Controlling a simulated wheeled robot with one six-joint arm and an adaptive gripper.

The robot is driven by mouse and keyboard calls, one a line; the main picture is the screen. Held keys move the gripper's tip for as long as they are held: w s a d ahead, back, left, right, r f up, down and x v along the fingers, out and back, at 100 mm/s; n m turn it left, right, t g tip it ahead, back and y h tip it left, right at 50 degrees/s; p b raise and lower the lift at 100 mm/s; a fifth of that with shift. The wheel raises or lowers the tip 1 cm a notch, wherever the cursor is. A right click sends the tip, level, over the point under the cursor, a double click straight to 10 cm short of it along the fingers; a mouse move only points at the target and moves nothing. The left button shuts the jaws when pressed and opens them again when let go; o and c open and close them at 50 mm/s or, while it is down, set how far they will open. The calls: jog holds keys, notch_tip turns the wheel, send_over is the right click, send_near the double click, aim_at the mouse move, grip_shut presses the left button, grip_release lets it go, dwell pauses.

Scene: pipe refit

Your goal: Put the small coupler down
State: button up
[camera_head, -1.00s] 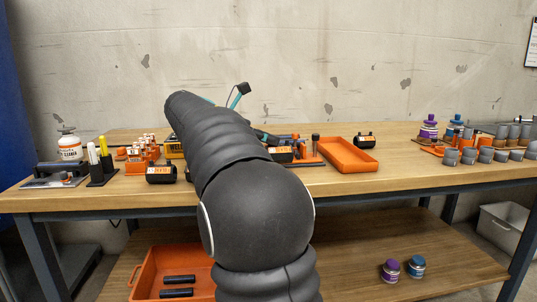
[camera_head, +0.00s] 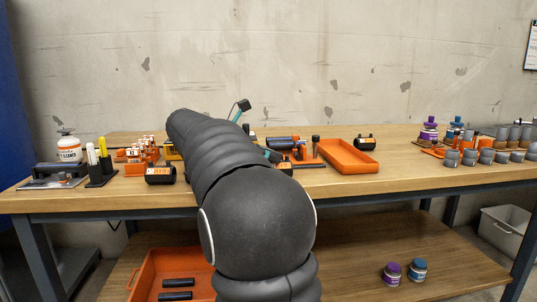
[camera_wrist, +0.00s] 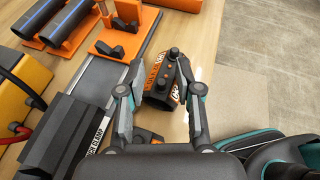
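The small coupler (camera_wrist: 162,80) is a short black cylinder with orange labels. In the wrist view it sits between the two fingertips of my gripper (camera_wrist: 160,72). The fingertips are close against its two sides, and I read them as shut on it. The bare wood of the table (camera_wrist: 186,122) lies close below; whether the coupler touches it I cannot tell.
A clamp rail (camera_wrist: 105,72) and black-blue pipes (camera_wrist: 75,22) in orange holders lie beside the coupler. In the head view an orange tray (camera_head: 349,168) stands to the right. Other black couplers lie left (camera_head: 160,175) and right (camera_head: 365,143). Bare tabletop runs along the front.

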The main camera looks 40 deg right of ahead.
jog(key=shift+r, duration=0.2)
jog(key=p+v, duration=0.2)
jog(key=v, duration=1)
jog(key=shift+p, duration=0.3)
jog(key=shift+s+f, duration=0.1)
jog(key=s+a+f+m+t+y, duration=0.4)
jog(key=s+a+f+m+y, duration=0.2)
jog(key=s+a+f+m, duration=0.2)
jog(key=s+a+f+m+t+y, duration=0.4)
jog(key=s+a+f+m+y, duration=0.2)
jog(key=s+a+f, duration=0.6)
jog(key=s+f+m, duration=0.2)
jog(key=s+f, duration=0.2)
jog(key=shift+a+f+t+y, duration=0.3)
jog(key=shift+y, duration=0.1)
